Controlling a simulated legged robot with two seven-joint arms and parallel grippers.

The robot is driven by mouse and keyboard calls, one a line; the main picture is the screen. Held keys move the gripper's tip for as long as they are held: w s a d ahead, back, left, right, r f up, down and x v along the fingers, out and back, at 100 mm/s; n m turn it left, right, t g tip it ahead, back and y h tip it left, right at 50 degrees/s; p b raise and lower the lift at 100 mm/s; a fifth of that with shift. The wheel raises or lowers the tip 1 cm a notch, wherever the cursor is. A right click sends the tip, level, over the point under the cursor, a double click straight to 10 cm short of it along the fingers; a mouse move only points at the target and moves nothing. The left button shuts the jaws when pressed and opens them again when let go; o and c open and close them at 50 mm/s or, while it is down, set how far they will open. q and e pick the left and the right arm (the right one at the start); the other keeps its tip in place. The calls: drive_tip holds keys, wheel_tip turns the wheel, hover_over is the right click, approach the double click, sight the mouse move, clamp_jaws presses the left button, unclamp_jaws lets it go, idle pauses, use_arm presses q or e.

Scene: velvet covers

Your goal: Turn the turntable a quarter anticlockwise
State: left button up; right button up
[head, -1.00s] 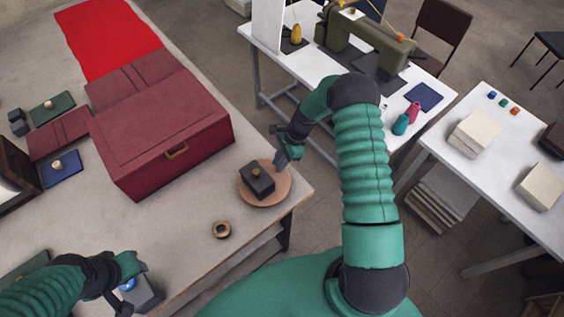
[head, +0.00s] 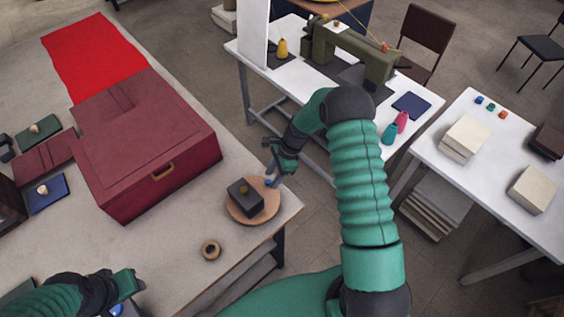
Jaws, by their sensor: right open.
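The turntable (head: 268,210) is a round tan disc near the right edge of the workbench. A dark block (head: 239,200) with a small tan knob on top sits on it. A small blue spot shows at the disc's far right rim, just below my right fingers; I cannot tell what it is part of. My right gripper (head: 269,172) is open and empty at that rim; I cannot tell whether it touches the disc. My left gripper (head: 128,284) is at the bottom left, beside a blue knob mostly cut off by the frame.
A dark red case (head: 150,140) with a brass handle stands left of the turntable. A brass ring (head: 211,250) lies in front of it. A white table (head: 300,80) with a sewing machine (head: 350,50) stands behind my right arm.

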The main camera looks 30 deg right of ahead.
use_arm(q)
drive_tip(key=b+x, duration=0.3)
drive_tip(key=shift+s+f, duration=0.35)
drive_tip(key=shift+s, duration=0.05)
use_arm(e)
drive_tip(key=d+v, duration=0.1)
drive_tip(key=v, duration=1.4)
drive_tip(key=shift+d, duration=0.15)
use_arm(q)
drive_tip(key=shift+a, duration=0.1)
